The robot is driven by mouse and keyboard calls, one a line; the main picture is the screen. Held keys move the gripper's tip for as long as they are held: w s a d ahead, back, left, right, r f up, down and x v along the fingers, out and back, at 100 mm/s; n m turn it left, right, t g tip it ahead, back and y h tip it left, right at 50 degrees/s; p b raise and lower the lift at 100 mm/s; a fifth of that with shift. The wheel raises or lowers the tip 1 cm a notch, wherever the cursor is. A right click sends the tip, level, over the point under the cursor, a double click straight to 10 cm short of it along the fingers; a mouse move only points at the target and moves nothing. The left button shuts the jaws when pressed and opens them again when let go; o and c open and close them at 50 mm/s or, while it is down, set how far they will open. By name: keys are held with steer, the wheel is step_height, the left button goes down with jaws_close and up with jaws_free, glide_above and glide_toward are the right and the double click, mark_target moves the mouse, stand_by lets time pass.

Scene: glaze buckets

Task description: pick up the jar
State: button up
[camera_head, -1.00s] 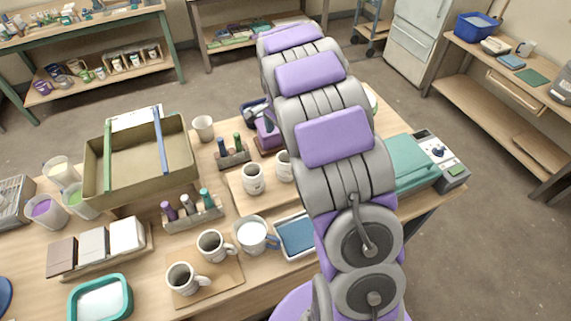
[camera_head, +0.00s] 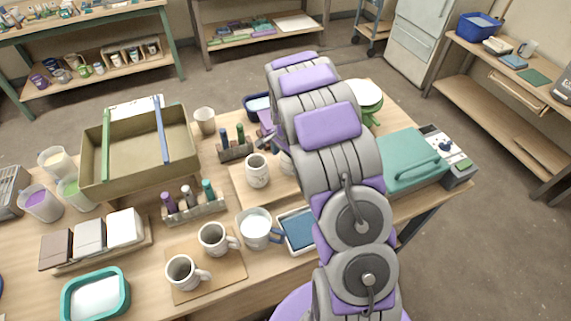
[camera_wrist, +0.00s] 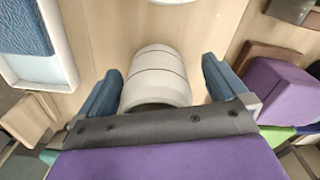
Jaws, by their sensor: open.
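A pale jar (camera_wrist: 158,75) with thin dark bands shows in the wrist view, between the two blue fingers of my gripper (camera_wrist: 161,72). The fingers are open, one on each side, with visible gaps to the jar. Its near end is partly hidden by the gripper's dark palm edge. In the head view, a sliver of a pale vessel (camera_head: 287,162) shows beside my arm, probably this jar; my arm hides the rest and the gripper. A similar pale marked jar (camera_head: 256,171) stands to its left on a wooden board.
A blue-lined white tray (camera_wrist: 26,45) is at the left of the wrist view; a purple block (camera_wrist: 280,92) is at the right. A pale round vessel edge (camera_wrist: 172,1) shows at the top. In the head view, mugs (camera_head: 213,239) and a tool rack (camera_head: 235,149) stand nearby.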

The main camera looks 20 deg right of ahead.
steer(key=shift+d+f, duration=0.8)
steer(key=shift+d, duration=0.75)
steer(key=a, duration=0.2)
steer(key=shift+a+r, duration=0.15)
steer(key=shift+a, duration=0.25)
steer(key=c, duration=0.6)
steer(key=shift+c, duration=0.9)
steer(key=shift+d, duration=1.05)
steer(key=c, duration=0.4)
